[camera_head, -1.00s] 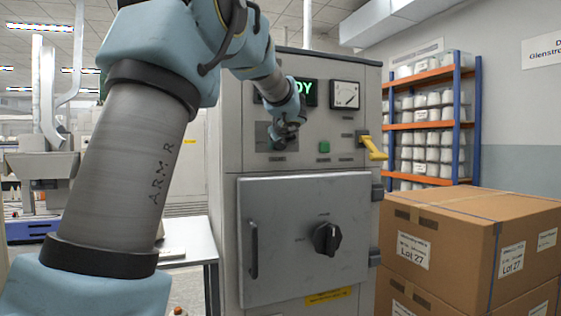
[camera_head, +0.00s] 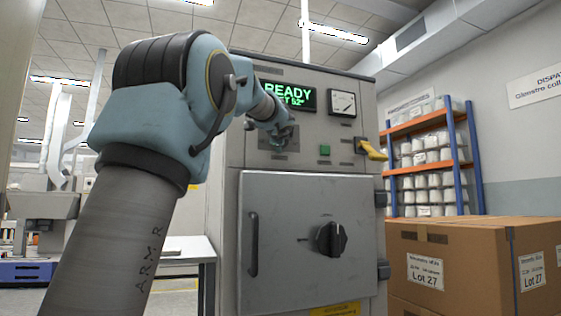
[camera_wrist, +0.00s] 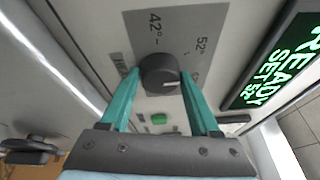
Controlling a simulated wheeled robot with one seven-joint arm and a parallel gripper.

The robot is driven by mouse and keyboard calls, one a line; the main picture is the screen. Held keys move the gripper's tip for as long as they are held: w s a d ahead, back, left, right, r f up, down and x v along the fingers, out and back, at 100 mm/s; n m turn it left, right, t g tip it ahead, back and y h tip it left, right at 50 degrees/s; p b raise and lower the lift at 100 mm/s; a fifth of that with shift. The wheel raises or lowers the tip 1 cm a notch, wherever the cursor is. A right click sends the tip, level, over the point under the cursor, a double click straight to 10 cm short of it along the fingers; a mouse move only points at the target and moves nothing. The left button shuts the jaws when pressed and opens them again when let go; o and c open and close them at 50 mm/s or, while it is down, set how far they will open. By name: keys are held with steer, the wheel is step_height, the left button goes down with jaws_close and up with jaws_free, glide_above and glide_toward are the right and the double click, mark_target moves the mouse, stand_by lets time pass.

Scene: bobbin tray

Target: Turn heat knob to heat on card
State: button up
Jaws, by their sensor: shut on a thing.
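In the wrist view the round black heat knob (camera_wrist: 158,66) sits on a grey dial plate (camera_wrist: 186,28) marked 42° and 52°. A short white mark shows on the knob's right side. My gripper (camera_wrist: 160,78) has its two teal fingers on either side of the knob, shut on it. The green display (camera_wrist: 272,65) reads READY, SET 52. In the head view the display (camera_head: 288,96) is partly covered by my arm, and my gripper (camera_head: 281,141) is at the knob plate, which hides the knob. I see no heat card in either view.
The grey machine front carries a gauge (camera_head: 342,103), a green button (camera_head: 325,150), a yellow lever (camera_head: 373,151) and a door (camera_head: 290,250) with a black dial (camera_head: 331,239). Cardboard boxes (camera_head: 450,262) stand at the right, before a shelf rack (camera_head: 432,168).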

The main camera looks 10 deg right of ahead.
steer(key=n+b, duration=0.1)
steer(key=b, duration=0.2)
steer(key=f+n+t+b, duration=0.1)
steer(key=n+b, duration=0.1)
steer(key=b, duration=0.1)
steer(key=shift+n+t+b, duration=0.4)
steer(key=shift+n+b, duration=0.5)
steer(key=shift+b, duration=0.3)
steer(key=shift+r+n+b, duration=0.15)
steer(key=shift+n+b, duration=0.15)
steer(key=shift+b, duration=0.05)
steer(key=shift+r, duration=0.1)
steer(key=o, duration=1.4)
steer(key=shift+c, duration=0.2)
